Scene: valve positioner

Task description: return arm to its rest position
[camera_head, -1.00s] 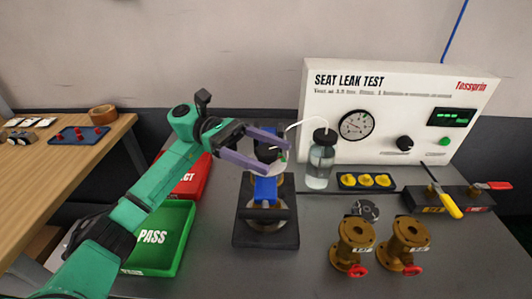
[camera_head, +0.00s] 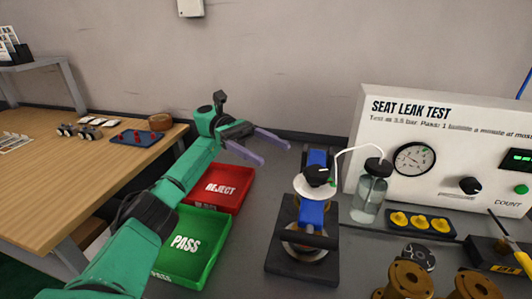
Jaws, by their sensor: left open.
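My left arm reaches in from the lower left over the bins. Its gripper (camera_head: 270,148) has two purple fingers spread apart with nothing between them. The gripper is above and behind the red REJECT bin (camera_head: 222,188), left of the blue-and-black valve positioner (camera_head: 312,214). The positioner stands upright on a black base plate (camera_head: 287,267), with a black knob (camera_head: 317,174) on top. The gripper is apart from the positioner. My right gripper does not show.
A green PASS bin (camera_head: 189,245) lies near my left arm. A clear bottle (camera_head: 369,195) with a white tube stands before the SEAT LEAK TEST panel (camera_head: 440,150). Brass valves (camera_head: 408,280) are at the lower right. A wooden table (camera_head: 60,190) is at left.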

